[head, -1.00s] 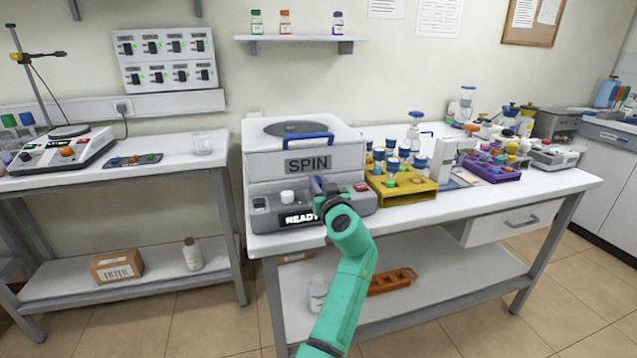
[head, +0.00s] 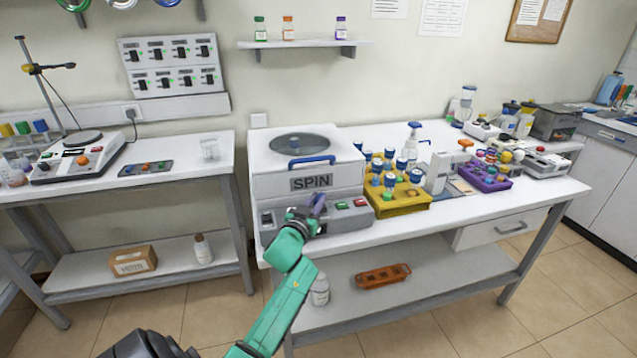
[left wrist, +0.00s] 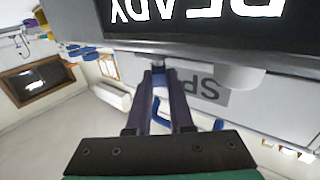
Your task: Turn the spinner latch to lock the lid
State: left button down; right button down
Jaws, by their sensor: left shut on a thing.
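The spinner (head: 265,186) is a white boxy machine on the right-hand bench, with a "SPIN" label and a blue lid handle (head: 312,160). Its lid (head: 345,155) is down. My left gripper (head: 317,200) is at the grey front panel (head: 350,215), below the label. In the left wrist view its dark fingers (left wrist: 158,72) come together on a small blue piece, apparently the latch (left wrist: 158,63), mostly hidden by the fingertips. The "READY" display (left wrist: 195,10) is close to the fingertips there. How far the latch is turned cannot be told. My right gripper is not in view.
A yellow rack (head: 405,208) with blue-capped vials stands just right of the spinner. A purple rack (head: 488,182) is farther right. An orange rack (head: 383,278) lies on the lower shelf. The floor between the benches is clear.

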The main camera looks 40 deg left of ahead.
pick_arm(q)
jog(key=shift+a+r+m+t+h+p, duration=0.15)
jog(key=shift+m+h+p, duration=0.25)
jog(key=shift+h, duration=0.2)
jog(key=shift+a+r+m+t+h+p, duration=0.15)
jog(key=shift+m+h+p, duration=0.1)
jog(key=shift+m+h, duration=0.25)
jog(key=shift+f+m+h+p, duration=0.15)
jog(key=shift+m+h+p, duration=0.45)
jog(key=shift+h, duration=0.6)
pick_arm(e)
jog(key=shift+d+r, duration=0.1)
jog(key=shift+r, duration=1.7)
pick_arm(q)
jog(key=shift+h, duration=0.3)
jog(key=c, duration=0.9)
grip_release()
jog(key=shift+f, duration=0.1)
jog(key=shift+o, duration=0.5)
jog(key=shift+w+f, duration=0.15)
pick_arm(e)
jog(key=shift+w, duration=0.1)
pick_arm(q)
jog(key=s, duration=0.9)
jog(key=s+b, duration=0.1)
jog(key=s, duration=0.4)
jog(key=shift+s+d, duration=0.3)
jog(key=shift+d, duration=0.05)
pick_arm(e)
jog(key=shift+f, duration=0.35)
